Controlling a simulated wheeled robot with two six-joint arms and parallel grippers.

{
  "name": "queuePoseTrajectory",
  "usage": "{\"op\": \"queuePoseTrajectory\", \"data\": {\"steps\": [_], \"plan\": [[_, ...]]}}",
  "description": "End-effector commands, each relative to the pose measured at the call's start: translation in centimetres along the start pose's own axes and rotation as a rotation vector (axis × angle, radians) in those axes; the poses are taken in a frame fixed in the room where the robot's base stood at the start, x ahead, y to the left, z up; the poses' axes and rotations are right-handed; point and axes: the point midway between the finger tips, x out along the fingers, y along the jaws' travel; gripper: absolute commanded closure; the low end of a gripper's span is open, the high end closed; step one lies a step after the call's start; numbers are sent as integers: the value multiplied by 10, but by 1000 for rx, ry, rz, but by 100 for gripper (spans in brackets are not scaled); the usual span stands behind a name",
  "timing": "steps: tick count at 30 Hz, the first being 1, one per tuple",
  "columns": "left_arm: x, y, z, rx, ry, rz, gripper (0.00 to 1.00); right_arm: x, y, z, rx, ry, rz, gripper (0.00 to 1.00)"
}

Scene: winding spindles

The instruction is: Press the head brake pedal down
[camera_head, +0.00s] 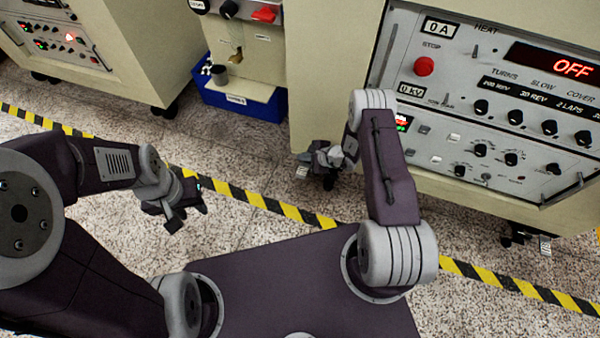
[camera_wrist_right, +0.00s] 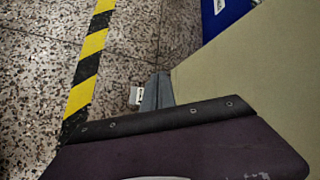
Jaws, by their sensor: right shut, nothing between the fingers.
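A small pale tab with a dark mark, which looks like the brake pedal (camera_head: 301,171), sits low beside the dark caster under the left end of the cream machine. It also shows in the right wrist view (camera_wrist_right: 135,96), just left of the grey fingers. My right gripper (camera_head: 313,157) is shut and empty, close above the pedal; I cannot tell whether they touch. The right gripper's fingers (camera_wrist_right: 157,91) show in the wrist view, and they and the arm hide part of the caster. My left gripper (camera_head: 187,214) is open and empty over the floor, away from the pedal.
The cream machine (camera_head: 330,60) with its control panel (camera_head: 490,100) stands close behind my right arm. A blue bin (camera_head: 240,103) is to its left. Yellow-black tape (camera_head: 255,199) crosses the speckled floor. Another pale tab (camera_head: 545,245) is by the right caster.

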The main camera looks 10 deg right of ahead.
Motion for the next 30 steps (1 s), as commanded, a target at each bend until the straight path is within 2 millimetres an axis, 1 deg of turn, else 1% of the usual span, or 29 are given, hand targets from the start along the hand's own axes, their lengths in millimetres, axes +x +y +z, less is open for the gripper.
{"op": "queuePoseTrajectory", "data": {"steps": [5, 8, 21, 25, 30], "plan": [[6, 0, 1, 0, 0, 0, 64, 4, 3, -3, 0, 0, 1, 100], [14, 0, 1, 0, 0, 0, 64, 10, 8, -7, 0, 0, 1, 100], [69, -1, 7, 0, 0, 0, 64, 54, 40, -39, 0, -1, 2, 100], [76, -2, 8, 0, 0, 0, 64, 61, 45, -44, -1, -1, 1, 100], [76, -2, 8, 0, 0, 0, 64, 62, 45, -44, -1, -1, 1, 100]]}}
